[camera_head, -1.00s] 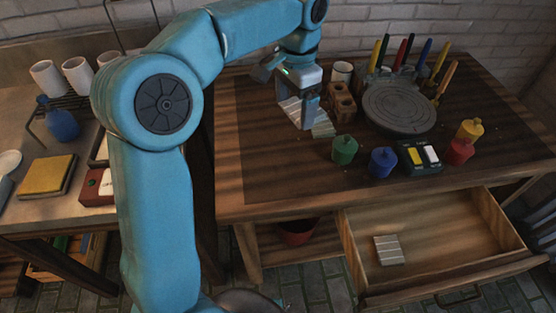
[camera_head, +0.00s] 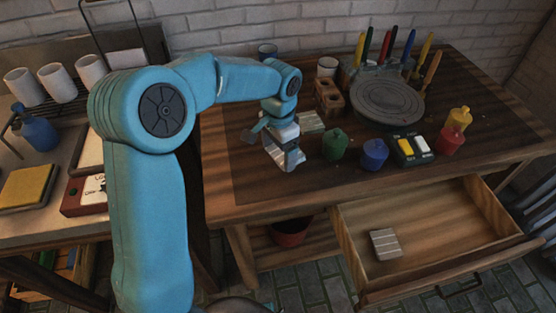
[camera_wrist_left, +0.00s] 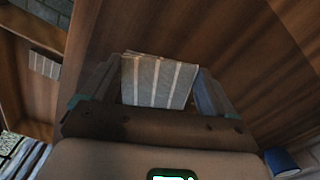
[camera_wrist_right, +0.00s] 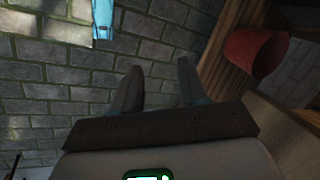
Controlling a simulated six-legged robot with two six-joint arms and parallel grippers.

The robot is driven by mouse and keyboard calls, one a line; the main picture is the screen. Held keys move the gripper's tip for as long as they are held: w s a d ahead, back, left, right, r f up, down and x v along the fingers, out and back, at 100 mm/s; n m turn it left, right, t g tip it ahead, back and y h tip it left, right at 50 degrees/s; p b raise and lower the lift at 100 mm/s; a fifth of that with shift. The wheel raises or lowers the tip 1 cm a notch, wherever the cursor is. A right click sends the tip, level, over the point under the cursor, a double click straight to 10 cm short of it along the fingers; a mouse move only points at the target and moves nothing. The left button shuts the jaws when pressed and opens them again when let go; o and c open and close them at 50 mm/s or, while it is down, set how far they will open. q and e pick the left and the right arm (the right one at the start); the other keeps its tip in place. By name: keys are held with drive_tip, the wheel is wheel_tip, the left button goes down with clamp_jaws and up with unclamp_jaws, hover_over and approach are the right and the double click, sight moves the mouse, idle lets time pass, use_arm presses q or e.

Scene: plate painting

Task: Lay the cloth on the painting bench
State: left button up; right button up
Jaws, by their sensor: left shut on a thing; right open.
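My left gripper (camera_head: 284,152) is shut on a grey-white striped cloth (camera_wrist_left: 158,80) and holds it over the left part of the painting bench (camera_head: 225,190). The cloth sits between the two fingers in the left wrist view; in the head view the gripper partly hides it. I cannot tell whether it touches the bench top. A second striped cloth (camera_head: 311,121) lies on the bench just behind the gripper. A third (camera_head: 385,243) lies in the open drawer (camera_head: 440,235). My right gripper (camera_wrist_right: 160,88) is open and empty above the brick floor.
A green pot (camera_head: 335,145) stands close right of the left gripper, with a blue pot (camera_head: 375,154) beyond. A brown holder block (camera_head: 329,97) and a round turntable (camera_head: 387,103) stand farther back. The bench's front-left is clear. A red bucket (camera_wrist_right: 255,50) is near the right gripper.

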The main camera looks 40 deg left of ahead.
sight(278, 155)
use_arm(q)
wheel_tip(278, 155, down, 4)
drive_tip(key=shift+r, duration=0.25)
drive_tip(key=shift+s, duration=0.1)
drive_tip(key=shift+f+b, duration=0.2)
drive_tip(key=shift+b, duration=0.1)
drive_tip(key=o, duration=0.8)
drive_tip(key=shift+r, duration=0.15)
